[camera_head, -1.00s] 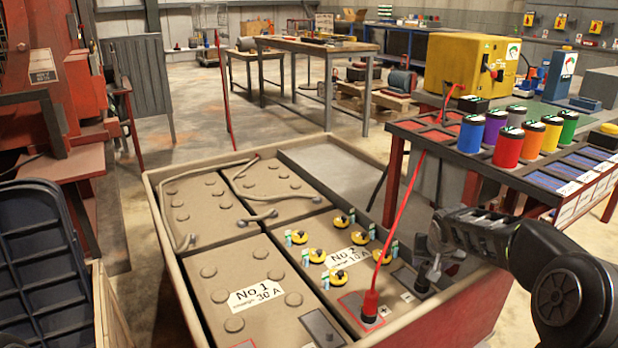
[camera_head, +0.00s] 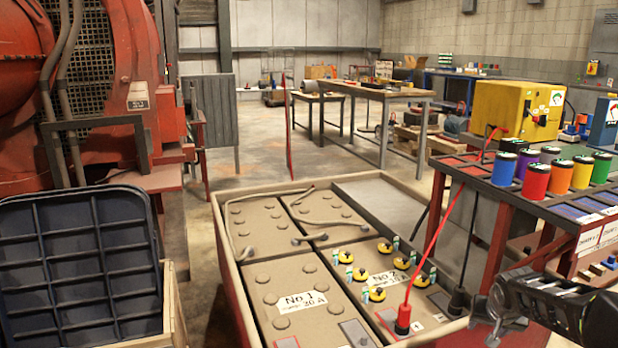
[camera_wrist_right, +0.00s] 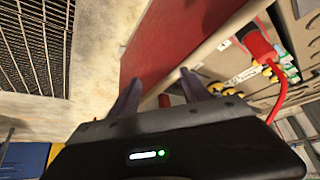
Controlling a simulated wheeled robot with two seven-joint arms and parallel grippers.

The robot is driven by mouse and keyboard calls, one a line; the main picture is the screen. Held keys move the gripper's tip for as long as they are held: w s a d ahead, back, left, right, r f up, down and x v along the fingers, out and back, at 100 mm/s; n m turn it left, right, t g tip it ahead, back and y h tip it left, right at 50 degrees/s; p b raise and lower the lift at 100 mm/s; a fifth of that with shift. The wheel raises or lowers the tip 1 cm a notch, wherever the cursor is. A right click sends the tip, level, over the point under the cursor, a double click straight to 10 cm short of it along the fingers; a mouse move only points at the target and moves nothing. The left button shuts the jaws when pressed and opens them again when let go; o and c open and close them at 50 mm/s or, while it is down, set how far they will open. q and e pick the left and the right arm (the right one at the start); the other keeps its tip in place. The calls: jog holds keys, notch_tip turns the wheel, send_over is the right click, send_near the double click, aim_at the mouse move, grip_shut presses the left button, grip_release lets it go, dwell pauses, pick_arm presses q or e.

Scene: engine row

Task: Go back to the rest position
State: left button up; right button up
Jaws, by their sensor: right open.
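My right gripper (camera_head: 484,322) is at the lower right of the head view, beside the near right edge of the battery crate (camera_head: 228,262). In the right wrist view its two fingers (camera_wrist_right: 158,88) stand apart with nothing between them. The red clamp (camera_head: 403,320), with its red cable, stands on the No 2 battery. The black clamp (camera_head: 456,301), with a black cable, stands near the crate's right side, apart from my gripper. In the wrist view the red clamp (camera_wrist_right: 260,46) is at the upper right. My left gripper is not in view.
The red rack (camera_head: 497,196) with several coloured cans stands to the right, close to my right arm. A dark ribbed panel (camera_head: 85,265) and a red machine (camera_head: 60,120) are at left. Open floor (camera_head: 245,180) lies behind the crate.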

jog(key=s+a+f+n+g+y, duration=0.1)
jog(key=s+a+f+y, duration=0.25)
jog(key=a+f, duration=0.85)
jog(key=s+a+f+n+g+y, duration=0.15)
jog(key=s+a+f, duration=0.35)
jog(key=a+f, duration=0.65)
jog(key=s+a+f+g+y, duration=0.1)
jog(key=s+a+f, duration=0.2)
jog(key=s+a, duration=0.3)
jog(key=s+a+f, duration=0.3)
jog(key=s, duration=0.5)
jog(key=s+a+f+g+y, duration=0.1)
jog(key=s+a+f, duration=0.2)
jog(key=s+a, duration=0.35)
pick_arm(q)
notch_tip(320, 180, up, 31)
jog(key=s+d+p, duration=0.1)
jog(key=p, duration=2.9)
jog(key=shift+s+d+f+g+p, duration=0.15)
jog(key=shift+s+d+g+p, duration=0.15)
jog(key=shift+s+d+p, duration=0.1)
pick_arm(e)
jog(key=s+r+n, duration=0.1)
jog(key=s+r, duration=0.2)
jog(key=r, duration=2.8)
jog(key=shift+s, duration=0.15)
jog(key=shift+f+g, duration=0.1)
jog(key=shift+g, duration=0.15)
